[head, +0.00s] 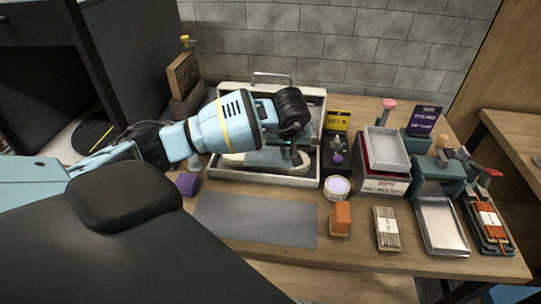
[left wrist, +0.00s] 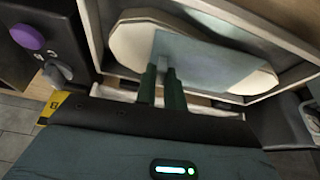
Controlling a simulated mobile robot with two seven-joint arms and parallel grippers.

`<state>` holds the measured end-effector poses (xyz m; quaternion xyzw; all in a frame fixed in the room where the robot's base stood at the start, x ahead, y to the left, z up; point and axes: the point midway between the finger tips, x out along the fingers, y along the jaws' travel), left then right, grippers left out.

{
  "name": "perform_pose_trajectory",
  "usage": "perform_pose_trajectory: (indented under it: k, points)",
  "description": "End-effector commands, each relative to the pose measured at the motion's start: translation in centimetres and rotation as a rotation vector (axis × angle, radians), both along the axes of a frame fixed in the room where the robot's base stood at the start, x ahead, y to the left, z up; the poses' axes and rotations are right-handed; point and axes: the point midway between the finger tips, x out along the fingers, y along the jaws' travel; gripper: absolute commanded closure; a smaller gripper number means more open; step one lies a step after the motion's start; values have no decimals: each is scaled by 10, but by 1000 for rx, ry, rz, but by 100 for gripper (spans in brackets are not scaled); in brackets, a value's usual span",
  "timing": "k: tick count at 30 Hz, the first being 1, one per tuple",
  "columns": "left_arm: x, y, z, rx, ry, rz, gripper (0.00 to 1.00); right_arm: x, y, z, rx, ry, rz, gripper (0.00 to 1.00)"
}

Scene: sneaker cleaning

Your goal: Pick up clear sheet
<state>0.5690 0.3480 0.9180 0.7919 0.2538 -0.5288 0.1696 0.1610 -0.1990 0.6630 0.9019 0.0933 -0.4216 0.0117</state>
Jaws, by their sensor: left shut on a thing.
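The clear sheet (left wrist: 205,64) is a thin, pale blue-grey rectangle in the left wrist view. My left gripper (left wrist: 161,80) is shut on its near edge. The sheet lies over or just above a cream-coloured rounded object (left wrist: 130,42) in an open box-like tray; I cannot tell whether they touch. In the head view my left gripper (head: 291,148) points down over this tray (head: 262,176), and its wrist hides much of the sheet. My right gripper is not in view.
A flat grey mat (head: 255,220) lies in front of the tray. To the right stand a round white-lidded jar (head: 337,187), an orange block (head: 342,217), a brush (head: 387,228), stacked trays (head: 388,150) and a metal tray (head: 440,225).

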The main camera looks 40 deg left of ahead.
Motion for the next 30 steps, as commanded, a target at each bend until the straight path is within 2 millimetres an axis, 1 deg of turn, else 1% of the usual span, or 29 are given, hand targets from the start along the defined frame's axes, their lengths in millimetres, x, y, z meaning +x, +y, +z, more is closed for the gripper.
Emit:
perform_pose_trajectory:
  k: [9, 14, 17, 20, 21, 22, 26, 30]
  points:
    - [0, 0, 1, 1, -1, 0, 100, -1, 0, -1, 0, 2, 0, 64]
    - [0, 0, 7, 0, -1, 1, 100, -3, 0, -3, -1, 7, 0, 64]
    - [1, 1, 17, 1, -3, 1, 100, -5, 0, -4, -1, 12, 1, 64]
    - [1, 0, 31, 1, -3, 1, 100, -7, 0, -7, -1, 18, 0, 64]
    - [1, 0, 39, 1, -5, 0, 100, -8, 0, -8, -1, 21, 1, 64]
    - [-6, 0, 36, 2, 1, -2, 100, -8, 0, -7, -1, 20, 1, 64]
    - [-29, -4, 38, 3, 1, -3, 100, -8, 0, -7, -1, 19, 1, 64]
    - [-58, -10, 40, 3, 2, -4, 100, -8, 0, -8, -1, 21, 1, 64]
